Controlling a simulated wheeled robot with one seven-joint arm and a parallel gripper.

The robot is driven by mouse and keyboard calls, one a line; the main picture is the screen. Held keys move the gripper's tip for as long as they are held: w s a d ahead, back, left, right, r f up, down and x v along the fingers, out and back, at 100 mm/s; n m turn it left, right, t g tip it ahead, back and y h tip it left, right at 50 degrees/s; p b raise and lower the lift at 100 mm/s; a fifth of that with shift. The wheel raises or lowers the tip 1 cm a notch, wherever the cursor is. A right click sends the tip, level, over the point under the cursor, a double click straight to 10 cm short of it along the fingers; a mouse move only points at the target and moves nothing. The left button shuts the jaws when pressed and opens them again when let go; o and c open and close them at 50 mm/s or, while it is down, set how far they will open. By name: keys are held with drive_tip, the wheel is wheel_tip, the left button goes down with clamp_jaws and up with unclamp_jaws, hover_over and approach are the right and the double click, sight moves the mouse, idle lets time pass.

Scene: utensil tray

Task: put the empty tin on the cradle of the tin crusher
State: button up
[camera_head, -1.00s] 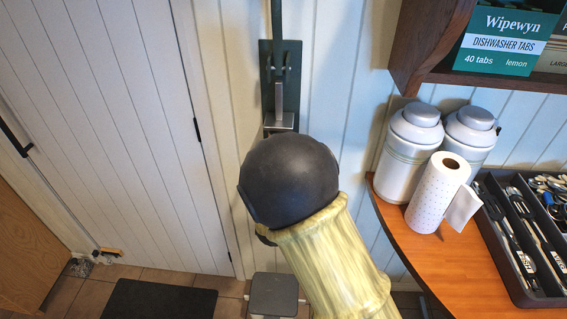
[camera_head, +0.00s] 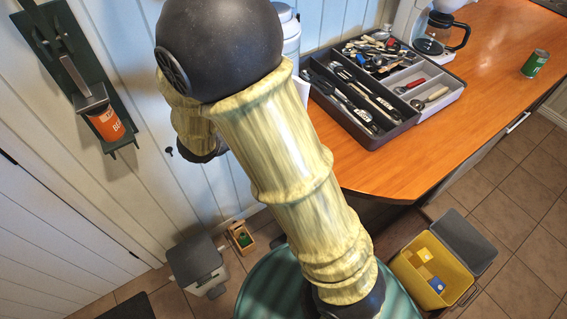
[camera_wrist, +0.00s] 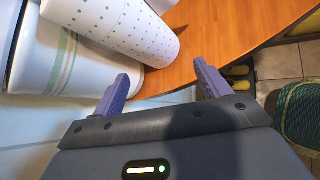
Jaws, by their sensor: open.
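The tin crusher (camera_head: 75,70) is a dark green plate with a grey lever and press block, fixed to the white wall at the upper left of the head view. An orange tin (camera_head: 107,125) with pale lettering is in it, below the press block and at the cradle (camera_head: 122,147). My gripper (camera_wrist: 161,72) is open with nothing between its purple fingers in the wrist view, near the paper towel roll and the counter edge. It is hidden in the head view. A green tin (camera_head: 535,64) stands on the counter at the far right.
The wooden counter (camera_head: 400,177) holds a cutlery tray (camera_head: 386,137) and a coffee maker (camera_head: 409,22). In the wrist view, a paper towel roll (camera_wrist: 125,25) and white canister (camera_wrist: 45,60) are close by. A grey bin (camera_head: 200,268) and yellow crate (camera_head: 412,262) stand on the floor.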

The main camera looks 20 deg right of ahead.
drive_tip(key=s+d+m+g+y, duration=0.2)
drive_tip(key=s+m+y, duration=0.2)
drive_tip(key=m, duration=0.6)
drive_tip(key=s+d+m+g+y, duration=0.1)
drive_tip(key=s+m+g+y, duration=0.2)
drive_tip(key=s+m, duration=0.6)
drive_tip(key=shift+s+d+f+m+y, duration=0.3)
drive_tip(key=shift+m+y, duration=0.2)
drive_tip(key=shift+m, duration=0.4)
drive_tip(key=shift+f, duration=0.1)
